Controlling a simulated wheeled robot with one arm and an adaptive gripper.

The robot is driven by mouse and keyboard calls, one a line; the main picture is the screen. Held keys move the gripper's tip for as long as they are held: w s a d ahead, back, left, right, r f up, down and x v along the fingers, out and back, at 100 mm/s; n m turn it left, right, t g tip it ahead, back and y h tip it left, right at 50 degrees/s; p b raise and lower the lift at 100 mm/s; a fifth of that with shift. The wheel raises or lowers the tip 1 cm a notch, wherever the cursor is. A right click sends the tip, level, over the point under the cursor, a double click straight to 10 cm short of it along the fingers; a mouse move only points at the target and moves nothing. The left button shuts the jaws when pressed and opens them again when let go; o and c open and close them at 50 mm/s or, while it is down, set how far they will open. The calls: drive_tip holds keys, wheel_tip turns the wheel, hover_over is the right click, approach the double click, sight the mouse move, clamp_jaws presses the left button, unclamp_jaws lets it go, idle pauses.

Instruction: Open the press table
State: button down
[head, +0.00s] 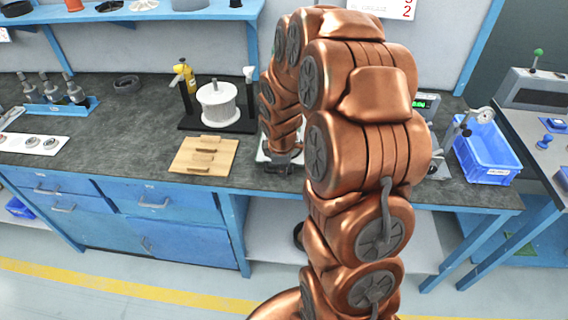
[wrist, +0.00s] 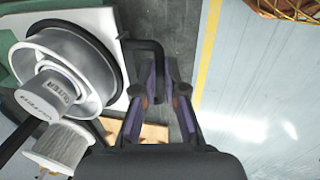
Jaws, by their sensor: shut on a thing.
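A white machine part (wrist: 108,25) stands at the left of the wrist view, with a round silver rotor (wrist: 65,68) on it. A black bent bar, like a handle (wrist: 148,44), runs from its right side and turns down between my fingers. My gripper (wrist: 160,75) is shut on this bar. In the head view my gripper (head: 282,160) is at the front of the bench, beside a white base (head: 262,157) mostly hidden by my arm. I cannot see the whole press table there.
A wooden board (head: 204,154) lies left of my gripper. Behind it a white ribbed cylinder (head: 219,104) stands on a black base with a yellow tool (head: 184,76). A blue crate (head: 487,160) and a dial gauge (head: 485,115) are on the right. Drawers (head: 160,203) are below left.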

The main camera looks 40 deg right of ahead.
drive_tip(key=shift+s+a, duration=0.5)
drive_tip(key=shift+s, duration=0.05)
drive_tip(key=shift+f, duration=0.1)
drive_tip(key=c, duration=1.2)
unclamp_jaws()
drive_tip(key=r, duration=0.4)
drive_tip(key=s+a+r, duration=0.1)
drive_tip(key=r, duration=0.7)
drive_tip(key=shift+s+a, duration=0.25)
drive_tip(key=shift+s, duration=0.1)
drive_tip(key=shift+f, duration=0.1)
